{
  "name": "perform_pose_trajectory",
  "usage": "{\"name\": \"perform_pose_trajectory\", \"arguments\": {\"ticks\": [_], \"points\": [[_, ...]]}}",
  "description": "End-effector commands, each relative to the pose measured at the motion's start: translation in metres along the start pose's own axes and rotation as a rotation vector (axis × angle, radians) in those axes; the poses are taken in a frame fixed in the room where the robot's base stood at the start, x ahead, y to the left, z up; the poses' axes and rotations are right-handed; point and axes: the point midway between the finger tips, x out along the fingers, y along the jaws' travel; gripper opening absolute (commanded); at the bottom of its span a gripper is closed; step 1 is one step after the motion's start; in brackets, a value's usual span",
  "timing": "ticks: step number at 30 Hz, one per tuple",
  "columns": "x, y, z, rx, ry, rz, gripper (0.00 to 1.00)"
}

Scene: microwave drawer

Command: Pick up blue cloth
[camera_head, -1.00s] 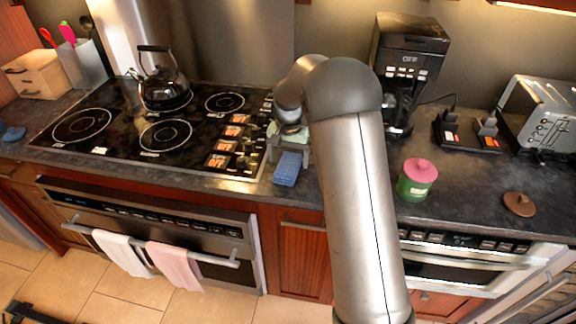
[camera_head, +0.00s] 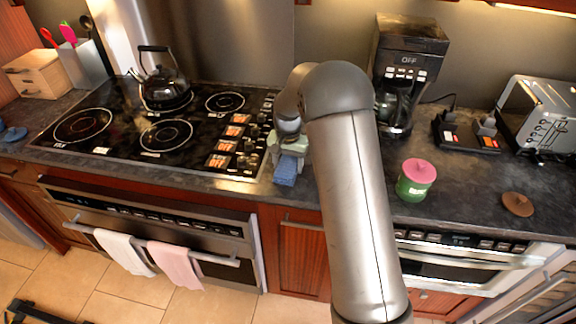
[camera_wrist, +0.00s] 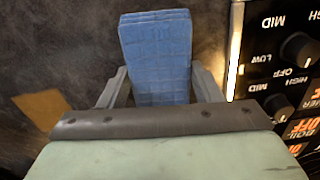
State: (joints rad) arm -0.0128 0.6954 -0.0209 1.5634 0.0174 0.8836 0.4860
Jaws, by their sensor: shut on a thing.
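The blue cloth (camera_head: 286,171) is a small folded block on the dark counter, just right of the stove's control panel. It also fills the middle of the wrist view (camera_wrist: 157,55), with its layered folded end at the top. My gripper (camera_head: 288,155) is over its rear part, pointing down. In the wrist view my gripper's two grey fingers (camera_wrist: 158,88) are at the left and right sides of the cloth, shut on it. The part of the cloth nearest the palm is hidden behind the gripper's dark bar. I cannot tell whether the cloth is clear of the counter.
The stovetop (camera_head: 150,128) with a black kettle (camera_head: 165,82) lies left. The control knobs (camera_wrist: 297,48) are close on the gripper's right in the wrist view. A coffee maker (camera_head: 408,60), a green jar with a pink lid (camera_head: 416,180) and a toaster (camera_head: 545,112) stand right.

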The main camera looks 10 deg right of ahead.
Motion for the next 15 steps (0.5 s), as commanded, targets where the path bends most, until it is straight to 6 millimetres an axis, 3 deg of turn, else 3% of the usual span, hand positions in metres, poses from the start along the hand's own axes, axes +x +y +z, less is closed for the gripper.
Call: {"name": "perform_pose_trajectory", "arguments": {"ticks": [8, 15], "points": [[-0.028, -0.001, -0.001, 0.0, 0.005, -0.003, 0.37], [-0.079, 0.026, 0.033, 0.0, 0.007, -0.004, 0.37]]}}
